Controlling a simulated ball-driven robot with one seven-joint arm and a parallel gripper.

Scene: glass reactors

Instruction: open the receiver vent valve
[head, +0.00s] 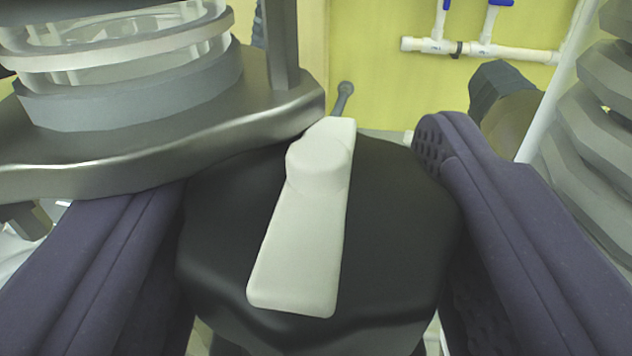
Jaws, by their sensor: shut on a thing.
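A black rounded valve knob (400,250) fills the lower middle of the head view. A cream-white bar handle or pointer (295,250) with a round boss lies across its face, running from lower left to upper right. My gripper (312,200) has its two purple padded fingers on either side of the black knob and is shut on it. The left finger is partly hidden behind the metal flange. The valve's body behind the knob is hidden.
A metal flange (230,135) with a glass vessel (110,50) stands close at upper left, over the left finger. A grey ribbed column (595,140) is at the right. White pipes with blue valves (485,48) run along the yellow wall (375,60) behind.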

